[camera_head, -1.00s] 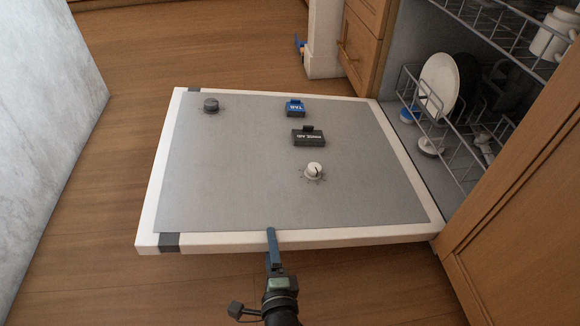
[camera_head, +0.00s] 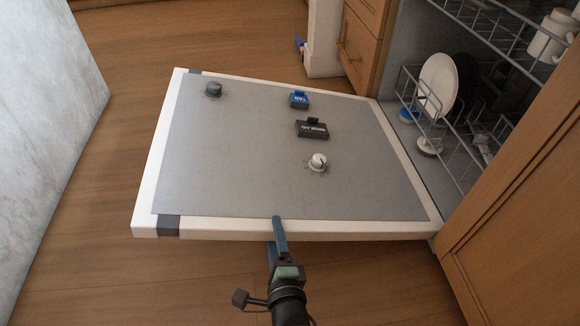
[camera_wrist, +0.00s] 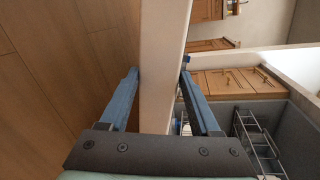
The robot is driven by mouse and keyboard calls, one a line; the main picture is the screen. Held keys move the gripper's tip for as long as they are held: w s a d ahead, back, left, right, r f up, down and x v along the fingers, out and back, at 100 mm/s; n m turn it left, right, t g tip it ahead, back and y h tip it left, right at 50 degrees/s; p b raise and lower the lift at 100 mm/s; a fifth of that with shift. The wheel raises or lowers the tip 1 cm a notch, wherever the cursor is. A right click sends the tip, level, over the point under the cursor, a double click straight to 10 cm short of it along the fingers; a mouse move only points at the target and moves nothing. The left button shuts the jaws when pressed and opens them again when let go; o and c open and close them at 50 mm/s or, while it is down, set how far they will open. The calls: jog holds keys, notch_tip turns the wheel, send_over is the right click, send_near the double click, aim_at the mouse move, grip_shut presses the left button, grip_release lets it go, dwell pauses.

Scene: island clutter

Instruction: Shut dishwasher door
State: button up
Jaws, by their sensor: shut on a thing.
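The dishwasher door (camera_head: 240,185) is open, sticking out from the dishwasher (camera_head: 395,88) with its grey inner panel facing up. Its free left end is tilted slightly up. My gripper (camera_head: 278,232) is at the near side edge of the door, with one blue finger over the edge and the other below. In the wrist view the two blue fingers (camera_wrist: 160,88) stand on either side of the door's pale edge (camera_wrist: 162,90), shut on it. The dishwasher's wire racks (camera_head: 455,125) are inside, on the right.
A white plate (camera_head: 438,82), a dark plate and a white mug (camera_head: 550,36) are in the racks. Detergent-like knobs and small boxes (camera_head: 312,129) sit on the door panel. A wooden cabinet (camera_head: 515,200) is at right, a marble side (camera_head: 45,130) at left. Bare wood floor lies between.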

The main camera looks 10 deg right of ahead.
jog(key=shift+d+r, duration=0.15)
jog(key=shift+d, duration=0.1)
jog(key=shift+m, duration=0.6)
jog(key=shift+d+r+p, duration=0.2)
jog(key=shift+d+r, duration=0.15)
jog(key=shift+r, duration=0.6)
jog(key=shift+d+r+p, duration=0.15)
jog(key=shift+d+r, duration=0.2)
jog(key=shift+r, duration=0.55)
jog(key=shift+d+r+p, duration=0.2)
jog(key=shift+d+r, duration=0.15)
jog(key=shift+r, duration=0.6)
jog(key=shift+w+d+r, duration=0.1)
jog(key=shift+r, duration=0.15)
jog(key=shift+d+r, duration=0.15)
jog(key=shift+r, duration=0.2)
jog(key=o, duration=1.4)
jog(key=shift+o, duration=0.3)
jog(key=shift+f, duration=0.1)
jog(key=shift+y, duration=0.3)
